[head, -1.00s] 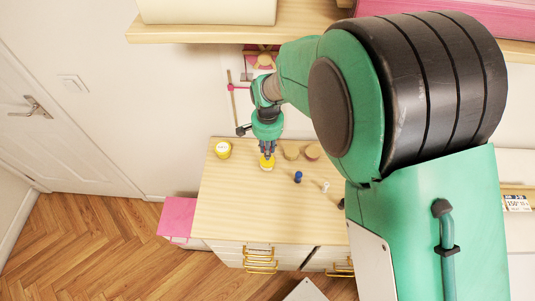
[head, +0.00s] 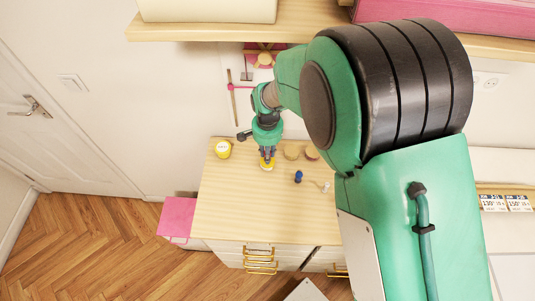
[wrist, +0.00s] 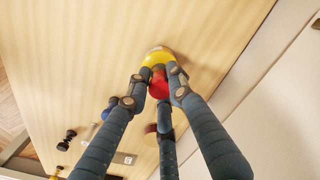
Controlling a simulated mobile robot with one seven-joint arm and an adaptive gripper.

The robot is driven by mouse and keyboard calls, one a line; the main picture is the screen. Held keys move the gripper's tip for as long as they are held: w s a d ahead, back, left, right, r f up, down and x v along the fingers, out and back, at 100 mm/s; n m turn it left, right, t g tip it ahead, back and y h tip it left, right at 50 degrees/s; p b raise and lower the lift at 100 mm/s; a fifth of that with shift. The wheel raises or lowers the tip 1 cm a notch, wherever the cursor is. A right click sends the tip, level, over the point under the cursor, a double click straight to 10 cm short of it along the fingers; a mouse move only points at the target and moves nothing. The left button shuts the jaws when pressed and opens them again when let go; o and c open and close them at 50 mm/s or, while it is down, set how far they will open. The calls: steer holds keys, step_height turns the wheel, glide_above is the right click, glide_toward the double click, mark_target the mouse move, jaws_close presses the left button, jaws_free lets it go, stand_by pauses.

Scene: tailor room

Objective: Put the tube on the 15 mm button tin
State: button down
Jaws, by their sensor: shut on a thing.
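My gripper (wrist: 158,80) is shut on a small red piece (wrist: 159,88), seen between its fingers in the wrist view. A yellow round piece with a pale rim (wrist: 155,57) lies just beyond the fingertips, touching or very close to the red piece. I cannot tell whether the two are one thing, or which is the tube. In the head view the gripper (head: 267,155) points down at the table, with the yellow piece (head: 267,166) at its tips. A yellow tin with a pale lettered top (head: 222,149) stands to the left; its lettering is unreadable.
Two tan round pieces (head: 302,152) stand right of the gripper. A blue piece (head: 298,177) and a small white piece (head: 325,186) stand nearer the front. The wooden table (head: 230,205) is clear at front left. The wall is close behind.

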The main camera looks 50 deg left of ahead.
steer(key=shift+f, duration=0.15)
steer(key=c, duration=1.5)
jaws_free()
steer(key=shift+c, duration=0.2)
steer(key=shift+r, duration=2.15)
steer(key=shift+w+r, duration=0.1)
